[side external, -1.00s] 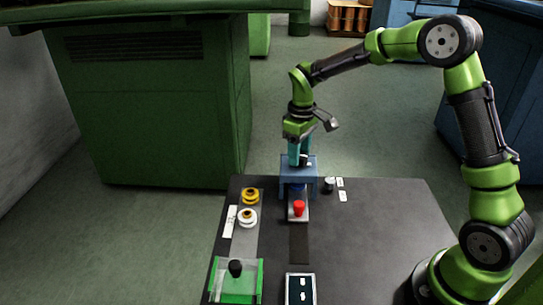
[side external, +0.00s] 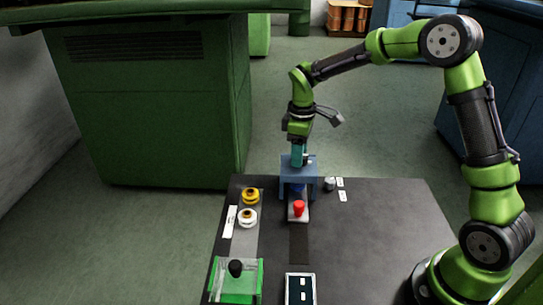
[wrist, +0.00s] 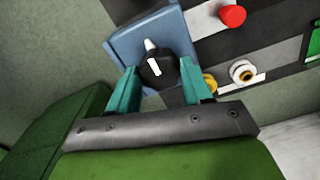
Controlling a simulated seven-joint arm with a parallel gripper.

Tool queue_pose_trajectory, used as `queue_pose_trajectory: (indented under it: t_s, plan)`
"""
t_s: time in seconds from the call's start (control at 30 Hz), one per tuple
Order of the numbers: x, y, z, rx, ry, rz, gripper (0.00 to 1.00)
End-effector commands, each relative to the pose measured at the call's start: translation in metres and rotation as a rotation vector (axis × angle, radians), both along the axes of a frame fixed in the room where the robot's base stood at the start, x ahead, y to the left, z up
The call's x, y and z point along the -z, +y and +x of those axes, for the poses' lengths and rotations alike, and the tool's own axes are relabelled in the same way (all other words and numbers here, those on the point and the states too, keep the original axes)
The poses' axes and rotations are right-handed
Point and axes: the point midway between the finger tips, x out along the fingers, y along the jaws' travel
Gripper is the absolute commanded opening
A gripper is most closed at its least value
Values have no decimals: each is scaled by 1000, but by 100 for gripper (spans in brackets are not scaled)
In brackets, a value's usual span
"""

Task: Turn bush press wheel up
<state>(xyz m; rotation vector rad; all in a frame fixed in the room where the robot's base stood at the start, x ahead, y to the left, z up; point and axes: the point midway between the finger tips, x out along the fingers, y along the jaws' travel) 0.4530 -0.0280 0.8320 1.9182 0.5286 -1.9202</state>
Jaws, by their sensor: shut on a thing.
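The blue bush press (side external: 313,172) stands at the far edge of the dark table. Its wheel is a black knob with a white pointer mark, seen on top of the press in the wrist view (wrist: 157,70). My gripper (side external: 299,160) points down from above, and its teal fingers sit on either side of the wheel, shut on it. In the side view the fingers mostly hide the wheel. A red cylindrical piece (side external: 298,208) stands on a light plate in front of the press and also shows in the wrist view (wrist: 232,15).
Yellow (side external: 250,195) and white (side external: 247,217) ringed parts stand left of the press. A small grey cylinder (side external: 329,184) is close on its right. A green fixture with a black knob (side external: 236,268) and a dark panel (side external: 300,289) are nearer. The table's right part is clear.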

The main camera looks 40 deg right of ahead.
Motion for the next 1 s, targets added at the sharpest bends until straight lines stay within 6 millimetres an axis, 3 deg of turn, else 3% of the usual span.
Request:
queue_pose_trajectory:
  t_s: [0.1,0.13,0.27,0.67,0.77,1.0]
  plan:
    - [-1,0,1,-6,-4,-1,19]
    - [-1,0,1,-6,-4,-1,54]
    - [-1,0,1,-5,-3,-2,74]
    - [-8,0,1,-2,-4,-1,75]
    - [-22,0,1,-2,-6,-2,75]
    - [-80,0,1,-3,-9,-3,75]
